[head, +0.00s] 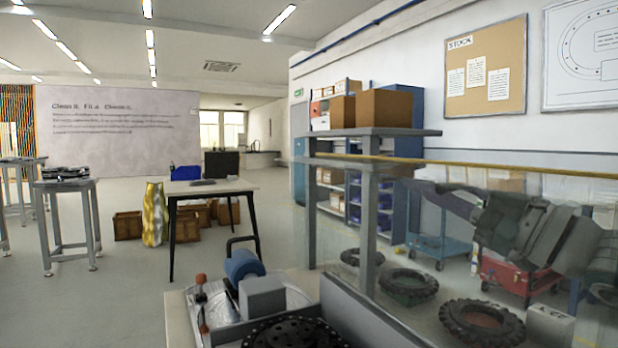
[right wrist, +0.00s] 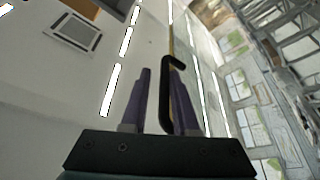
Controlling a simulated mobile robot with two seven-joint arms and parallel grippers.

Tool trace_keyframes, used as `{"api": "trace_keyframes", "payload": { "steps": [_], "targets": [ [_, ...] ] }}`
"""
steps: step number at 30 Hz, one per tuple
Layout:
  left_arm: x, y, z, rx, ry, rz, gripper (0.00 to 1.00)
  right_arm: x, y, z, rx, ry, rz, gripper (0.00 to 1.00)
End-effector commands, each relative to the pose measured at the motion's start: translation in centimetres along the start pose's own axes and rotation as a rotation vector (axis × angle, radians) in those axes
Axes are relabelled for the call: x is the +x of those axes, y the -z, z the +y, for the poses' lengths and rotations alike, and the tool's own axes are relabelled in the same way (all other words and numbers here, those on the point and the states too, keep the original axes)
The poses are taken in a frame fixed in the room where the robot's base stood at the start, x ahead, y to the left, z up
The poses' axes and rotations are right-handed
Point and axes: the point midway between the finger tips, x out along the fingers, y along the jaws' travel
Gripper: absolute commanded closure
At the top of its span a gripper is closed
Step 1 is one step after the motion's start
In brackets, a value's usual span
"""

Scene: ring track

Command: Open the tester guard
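The tester guard (head: 470,215) is a large clear panel with a yellow top rail, standing upright at the right of the head view. My right arm and gripper (head: 432,188) show through or against the panel, just below the rail. In the right wrist view, the two purple fingers of my right gripper (right wrist: 161,72) are apart. A black bent handle (right wrist: 167,97) lies between them, closer to the right finger, with a gap to the left finger. Whether it touches the right finger cannot be told. The tester (head: 265,297), with a blue cylinder and grey block, sits low in front. My left gripper is out of view.
Several dark tyre-like rings (head: 482,322) show through the panel. A grey shelf (head: 370,132) holds cardboard boxes. A white table (head: 208,187) stands farther back, with open floor left of the tester.

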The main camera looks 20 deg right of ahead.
Motion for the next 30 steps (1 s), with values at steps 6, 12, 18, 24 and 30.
{"api": "trace_keyframes", "payload": {
  "steps": [6,12,18,24,30],
  "targets": [
    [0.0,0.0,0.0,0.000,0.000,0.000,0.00,-0.1,-0.1,0.0,0.000,0.000,-0.002,0.73],
    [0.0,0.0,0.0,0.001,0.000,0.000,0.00,-1.7,-0.2,-0.1,0.002,0.002,-0.005,0.73],
    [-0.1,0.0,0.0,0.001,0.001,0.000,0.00,-5.1,-0.2,-0.1,0.001,0.003,-0.007,0.73],
    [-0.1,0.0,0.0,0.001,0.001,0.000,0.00,-8.2,-0.1,-0.1,0.001,0.001,-0.005,0.73],
    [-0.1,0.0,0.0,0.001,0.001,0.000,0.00,-9.8,0.0,0.0,0.001,0.000,-0.002,0.73]
  ]
}}
